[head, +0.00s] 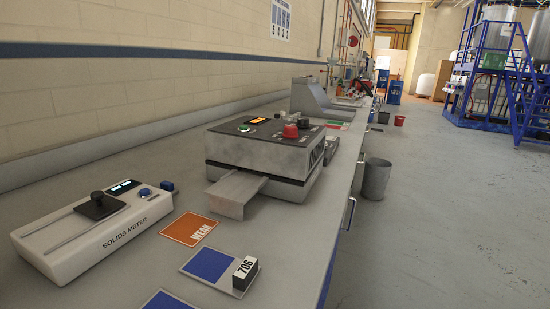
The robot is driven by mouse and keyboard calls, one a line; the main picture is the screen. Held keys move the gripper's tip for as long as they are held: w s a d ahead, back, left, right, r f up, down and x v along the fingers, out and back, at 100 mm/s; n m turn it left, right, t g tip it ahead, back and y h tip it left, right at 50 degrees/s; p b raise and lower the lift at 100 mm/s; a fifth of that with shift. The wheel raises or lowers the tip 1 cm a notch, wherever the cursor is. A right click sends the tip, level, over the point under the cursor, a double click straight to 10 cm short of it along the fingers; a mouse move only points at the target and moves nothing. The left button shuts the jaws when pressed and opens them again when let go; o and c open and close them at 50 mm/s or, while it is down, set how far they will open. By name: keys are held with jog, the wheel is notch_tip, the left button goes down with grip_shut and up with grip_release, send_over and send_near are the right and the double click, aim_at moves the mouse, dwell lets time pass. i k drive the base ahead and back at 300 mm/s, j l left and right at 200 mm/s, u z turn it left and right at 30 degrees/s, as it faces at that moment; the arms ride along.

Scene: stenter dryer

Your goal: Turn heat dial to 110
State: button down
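The stenter dryer (228,151), a grey metal box with a black top panel, sits on the bench in the middle of the view. Its panel has a small orange display (257,121), a green-ringed button (244,128), a red knob (290,131) and a black knob (303,122) behind it. I cannot tell which knob is the heat dial, and the scale marks and display digits are too small to read. A metal tray (234,193) sticks out from the dryer's front. My gripper is not in view.
A solids meter (100,225) stands at the front left. An orange card marked WEAK (190,229), a blue card (208,264) and a block marked 706 (245,272) lie in front. A grey bin (376,178) stands on the floor right of the bench. The floor at right is open.

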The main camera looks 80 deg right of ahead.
aim_at(290, 132)
jog(key=k+z, duration=0.1)
jog(key=z, duration=1.65)
